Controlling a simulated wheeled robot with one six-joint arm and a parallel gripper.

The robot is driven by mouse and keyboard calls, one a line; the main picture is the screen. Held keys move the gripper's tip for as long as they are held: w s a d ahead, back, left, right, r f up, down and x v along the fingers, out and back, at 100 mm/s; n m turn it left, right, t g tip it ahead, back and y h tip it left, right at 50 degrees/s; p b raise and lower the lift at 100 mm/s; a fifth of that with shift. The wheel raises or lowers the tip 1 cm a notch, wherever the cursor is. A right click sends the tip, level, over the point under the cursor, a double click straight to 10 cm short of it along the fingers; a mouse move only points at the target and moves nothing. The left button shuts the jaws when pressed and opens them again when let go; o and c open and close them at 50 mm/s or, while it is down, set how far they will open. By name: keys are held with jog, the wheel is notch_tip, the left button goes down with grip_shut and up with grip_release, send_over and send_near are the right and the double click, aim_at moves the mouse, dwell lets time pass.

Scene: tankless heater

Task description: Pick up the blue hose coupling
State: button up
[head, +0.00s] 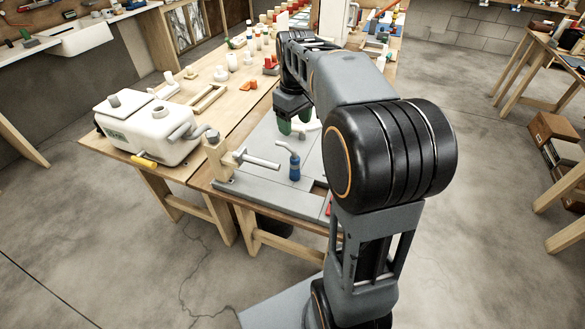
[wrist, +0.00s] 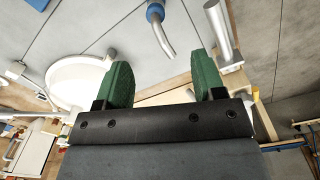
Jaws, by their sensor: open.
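The blue hose coupling (head: 294,171) stands upright on the grey panel of the near workbench, with a bent grey metal tube rising from it. In the wrist view the blue coupling (wrist: 155,12) is at the top edge, partly cut off, with its tube pointing down and right. My gripper (head: 292,128) is above the panel, behind the coupling in the head view and apart from it. In the wrist view my gripper (wrist: 162,78) has two green fingers spread wide, with nothing held between them.
A wooden block with a grey horizontal rod (head: 257,161) stands just left of the coupling; the rod (wrist: 219,32) is at upper right in the wrist view. A white tank heater (head: 150,130) sits further left. A white round dish (wrist: 72,82) lies left of my fingers.

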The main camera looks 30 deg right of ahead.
aim_at(294, 152)
jog(key=f, duration=0.5)
jog(key=w+f+b, duration=0.1)
jog(key=f, duration=0.1)
jog(key=shift+d+f, duration=0.3)
jog(key=shift+f, duration=0.1)
jog(key=shift+w+f, duration=0.2)
jog(key=shift+f, duration=2.95)
jog(key=shift+c, duration=0.3)
grip_shut()
